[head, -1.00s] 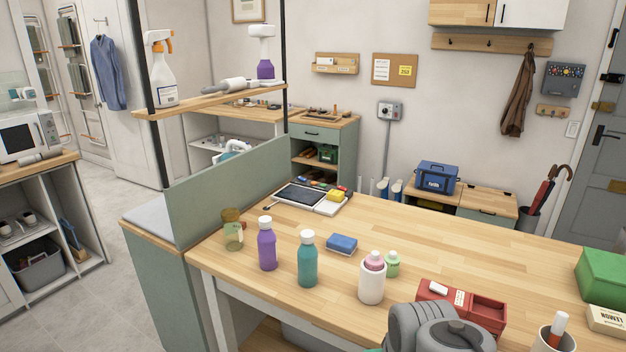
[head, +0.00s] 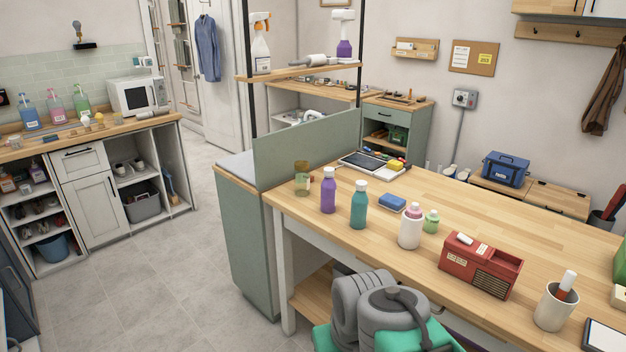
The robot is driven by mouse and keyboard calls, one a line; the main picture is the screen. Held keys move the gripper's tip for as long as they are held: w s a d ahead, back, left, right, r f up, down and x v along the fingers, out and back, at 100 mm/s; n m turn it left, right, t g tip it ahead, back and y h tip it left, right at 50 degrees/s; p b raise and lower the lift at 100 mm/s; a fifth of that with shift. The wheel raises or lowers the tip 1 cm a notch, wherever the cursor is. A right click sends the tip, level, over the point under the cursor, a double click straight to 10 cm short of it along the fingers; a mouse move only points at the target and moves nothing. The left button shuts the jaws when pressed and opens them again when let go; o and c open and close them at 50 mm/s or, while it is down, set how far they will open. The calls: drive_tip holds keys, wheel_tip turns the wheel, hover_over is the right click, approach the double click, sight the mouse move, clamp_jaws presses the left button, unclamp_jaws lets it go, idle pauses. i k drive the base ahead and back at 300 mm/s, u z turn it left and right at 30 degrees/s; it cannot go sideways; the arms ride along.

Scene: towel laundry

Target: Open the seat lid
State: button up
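A low bench with a wooden top (head: 557,197) stands against the back wall at the right, beyond the worktable. Its top looks like the seat lid and lies flat and closed, though I cannot be certain that it is the one meant. A blue cooler box (head: 506,169) sits on the left part of the bench top. The bench front is mostly hidden by the worktable. My grey and teal arm shows at the bottom, but my gripper is out of view.
The wooden worktable (head: 474,225) lies between me and the bench, with bottles, a red box (head: 480,266) and a cup (head: 555,307) on it. A green divider cabinet (head: 245,240) stands at its left end. Grey floor (head: 160,270) is clear at left.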

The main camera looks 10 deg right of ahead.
sight(558, 201)
drive_tip(key=u, duration=0.45)
drive_tip(key=i, duration=0.8)
drive_tip(key=u, duration=0.25)
drive_tip(key=i, duration=2.6)
drive_tip(key=u, duration=0.25)
drive_tip(key=i, duration=2)
drive_tip(key=z, duration=0.5)
drive_tip(key=i, duration=0.95)
drive_tip(key=z, duration=1.55)
drive_tip(key=i, duration=1)
drive_tip(key=z, duration=1.15)
drive_tip(key=i, duration=1.85)
drive_tip(key=z, duration=0.9)
